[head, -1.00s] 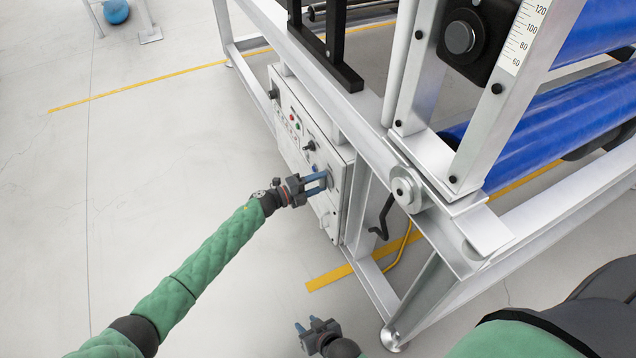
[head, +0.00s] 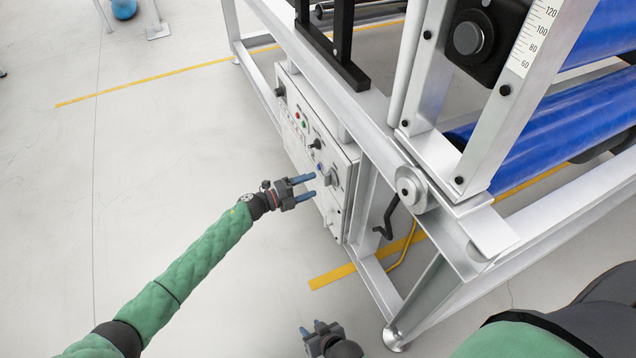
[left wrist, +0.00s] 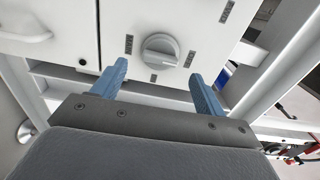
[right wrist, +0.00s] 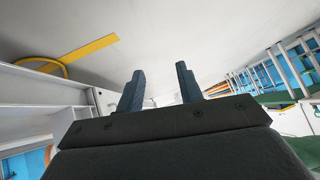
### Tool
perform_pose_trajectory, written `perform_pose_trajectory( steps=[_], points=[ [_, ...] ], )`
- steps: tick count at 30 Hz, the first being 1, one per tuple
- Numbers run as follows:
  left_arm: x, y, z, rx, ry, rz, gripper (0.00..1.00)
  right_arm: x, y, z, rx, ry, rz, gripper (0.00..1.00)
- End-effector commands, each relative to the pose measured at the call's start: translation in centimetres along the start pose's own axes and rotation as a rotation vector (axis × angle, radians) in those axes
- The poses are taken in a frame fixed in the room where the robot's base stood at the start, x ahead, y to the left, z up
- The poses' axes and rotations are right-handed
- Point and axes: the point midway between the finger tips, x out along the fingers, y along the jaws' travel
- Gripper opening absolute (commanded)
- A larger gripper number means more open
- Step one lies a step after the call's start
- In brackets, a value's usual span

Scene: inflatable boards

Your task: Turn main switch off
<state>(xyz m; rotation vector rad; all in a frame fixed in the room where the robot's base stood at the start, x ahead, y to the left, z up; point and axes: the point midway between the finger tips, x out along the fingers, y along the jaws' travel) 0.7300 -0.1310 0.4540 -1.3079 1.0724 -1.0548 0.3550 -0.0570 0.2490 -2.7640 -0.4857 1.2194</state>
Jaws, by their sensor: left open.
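The main switch is a grey rotary knob (head: 330,177) on the front of the white control box (head: 343,212). In the left wrist view the knob (left wrist: 160,50) lies beyond and between my fingertips, with its raised grip bar running roughly sideways and small dark labels around it. My left gripper (head: 309,187) is open and empty, just left of the box and apart from the knob. My right gripper (head: 311,328) is open and empty, low in the head view and away from the box; its spread fingers show in the right wrist view (right wrist: 160,72).
The box also carries small red and green buttons (head: 300,118), a black knob (head: 316,143) and a blue button (head: 320,167). A metal machine frame (head: 405,180) with blue rollers (head: 560,125) stands around and right of it.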

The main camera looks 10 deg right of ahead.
Motion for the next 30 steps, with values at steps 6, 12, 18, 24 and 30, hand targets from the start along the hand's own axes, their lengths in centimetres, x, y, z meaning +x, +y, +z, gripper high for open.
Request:
perform_pose_trajectory(
  steps=[6, 12, 18, 24, 30],
  points=[
    [-2.2, 0.0, 0.0, -0.001, 0.000, 0.000, 0.73, -0.3, 0.0, 0.9, 0.004, -0.020, 0.000, 0.36],
    [-2.5, 0.0, 0.0, -0.001, 0.000, -0.001, 0.73, -0.4, 0.0, 1.2, 0.005, -0.026, 0.000, 0.36],
    [-2.5, 0.0, 0.0, -0.001, 0.000, -0.001, 0.73, -0.2, 0.0, 0.7, 0.003, -0.018, 0.000, 0.36],
    [-2.5, 0.0, 0.0, -0.002, 0.000, -0.001, 0.73, 0.0, 0.3, -0.1, 0.000, -0.007, 0.002, 0.36],
    [-2.5, 0.3, 1.6, -0.056, -0.084, 0.015, 0.73, -0.1, 0.2, 0.3, 0.001, -0.012, 0.001, 0.36]
  ],
)
